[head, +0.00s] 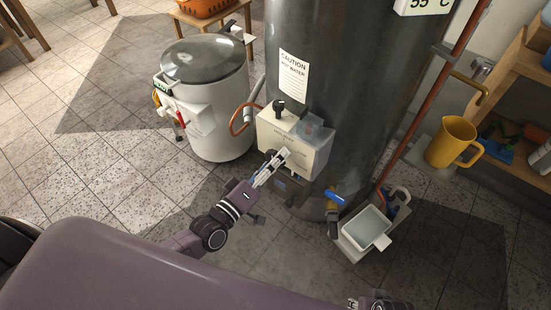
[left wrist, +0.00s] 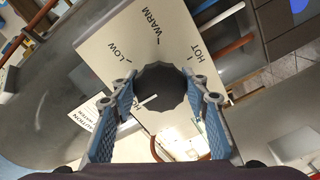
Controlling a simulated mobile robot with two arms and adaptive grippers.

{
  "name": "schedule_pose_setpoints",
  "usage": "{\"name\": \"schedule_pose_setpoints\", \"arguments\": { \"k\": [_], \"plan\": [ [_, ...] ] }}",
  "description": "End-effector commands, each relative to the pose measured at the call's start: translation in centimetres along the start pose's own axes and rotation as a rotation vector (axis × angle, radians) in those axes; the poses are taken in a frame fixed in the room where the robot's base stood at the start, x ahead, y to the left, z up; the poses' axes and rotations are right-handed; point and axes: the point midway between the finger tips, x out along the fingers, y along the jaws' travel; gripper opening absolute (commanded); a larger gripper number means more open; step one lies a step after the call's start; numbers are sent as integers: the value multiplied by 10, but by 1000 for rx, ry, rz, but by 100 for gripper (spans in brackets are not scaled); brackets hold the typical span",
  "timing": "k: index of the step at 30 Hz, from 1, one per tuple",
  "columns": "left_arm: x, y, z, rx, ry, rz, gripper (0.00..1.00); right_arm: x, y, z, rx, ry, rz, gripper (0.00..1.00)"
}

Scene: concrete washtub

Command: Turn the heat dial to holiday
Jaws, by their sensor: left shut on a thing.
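The heat dial (left wrist: 165,85) is a dark, many-sided knob on a pale panel (left wrist: 105,40). In the left wrist view LOW, WARM and HOT are printed around it. A partly hidden label starting with H shows below left. My left gripper (left wrist: 165,98) is shut on the dial, one finger on each side. In the head view my left gripper (head: 283,157) is at the front of the cream control box (head: 292,140), hiding the dial. Part of my right gripper (head: 353,302) shows at the bottom edge; its fingers are unclear.
A black knob (head: 279,106) and a clear cover (head: 312,129) are on the box top, by the dark tank (head: 340,60). A blue-handled valve (head: 333,196) and a grey basin (head: 367,226) stand to the right. A white lidded tub (head: 212,120) stands left.

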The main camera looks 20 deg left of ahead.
Motion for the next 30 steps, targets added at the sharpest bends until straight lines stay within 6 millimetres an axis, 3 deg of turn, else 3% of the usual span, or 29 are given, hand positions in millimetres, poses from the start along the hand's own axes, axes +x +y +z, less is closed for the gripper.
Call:
{"name": "schedule_pose_setpoints", "arguments": {
  "k": [11, 12, 17, 26, 30],
  "plan": [
    [0, 0, 0, -9, 0, 0, 18, 0, 0, 0, 0, 0, 0, 40],
    [0, 0, 0, -9, 0, 0, 43, 0, 0, 0, 0, 0, 0, 40],
    [0, 0, 0, -8, 0, 0, 60, 1, 0, 0, 0, -1, -1, 40],
    [-1, 0, 0, -7, 0, 0, 60, 2, 0, 3, 1, -8, -1, 40],
    [-15, -2, 1, -6, -2, -4, 60, 1, 0, 2, 1, -6, -1, 40]
  ]
}}
